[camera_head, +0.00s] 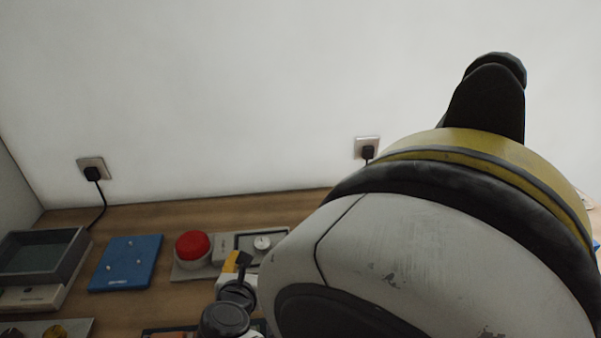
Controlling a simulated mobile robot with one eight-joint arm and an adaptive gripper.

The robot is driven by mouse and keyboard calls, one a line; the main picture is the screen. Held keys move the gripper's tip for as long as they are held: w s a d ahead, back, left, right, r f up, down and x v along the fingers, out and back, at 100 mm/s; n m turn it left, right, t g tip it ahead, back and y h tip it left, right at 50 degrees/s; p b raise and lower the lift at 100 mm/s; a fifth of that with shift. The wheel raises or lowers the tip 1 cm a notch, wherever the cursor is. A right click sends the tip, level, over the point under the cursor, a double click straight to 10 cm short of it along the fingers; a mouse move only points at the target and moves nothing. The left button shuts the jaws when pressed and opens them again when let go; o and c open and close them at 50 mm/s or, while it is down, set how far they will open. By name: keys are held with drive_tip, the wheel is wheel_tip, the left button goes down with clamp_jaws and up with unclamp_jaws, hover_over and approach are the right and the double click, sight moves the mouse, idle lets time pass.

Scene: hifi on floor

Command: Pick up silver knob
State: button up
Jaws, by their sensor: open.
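A small silver knob (262,243) sits on a grey panel (229,247) on the wooden surface, left of my large arm link. It is round and its top faces up. What seems to be my gripper (238,264) is a small dark part with a yellow patch, just left of and nearer than the knob. It appears open, with nothing seen in it. Its fingers are hard to make out, and it looks apart from the knob. My white arm link hides the surface to the right.
A blue board (126,263) and a grey open box (41,256) lie farther left. A wall with two sockets, one at the left (92,168), closes the back. Some wood is bare behind the panels.

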sight(262, 244)
drive_tip(key=b+x, duration=0.4)
drive_tip(key=x, duration=0.6)
drive_tip(key=shift+a+f, duration=0.1)
drive_tip(key=shift+f, duration=0.05)
drive_tip(key=shift+s, duration=0.1)
drive_tip(key=c, duration=1.1)
